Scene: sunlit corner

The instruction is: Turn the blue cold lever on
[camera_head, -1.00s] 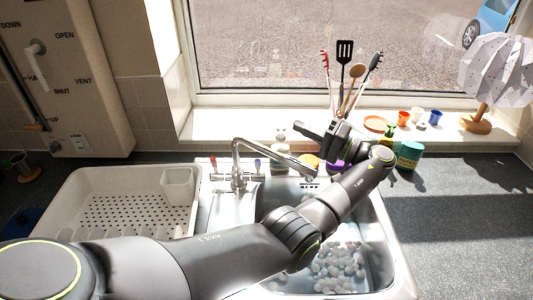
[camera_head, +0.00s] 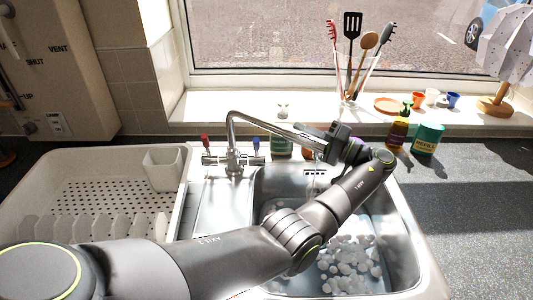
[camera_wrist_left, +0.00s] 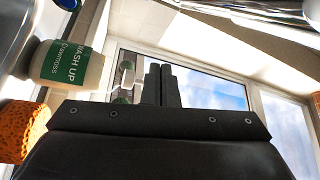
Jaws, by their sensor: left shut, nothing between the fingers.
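The chrome tap (camera_head: 234,161) stands behind the sink, with a red lever (camera_head: 205,143) on its left and the blue cold lever (camera_head: 255,146) on its right. Both levers look upright. The spout (camera_head: 268,126) reaches right, over the basin. My left gripper (camera_head: 318,146) is by the spout's end, right of the blue lever and apart from it. In the left wrist view its two fingers (camera_wrist_left: 160,85) are shut together with nothing between them. The blue lever does not show there. My right gripper is not in view.
A green-labelled wash-up bottle (camera_wrist_left: 66,63) and an orange object (camera_wrist_left: 20,131) are close to the gripper in the wrist view. A white dish rack (camera_head: 110,190) lies left.

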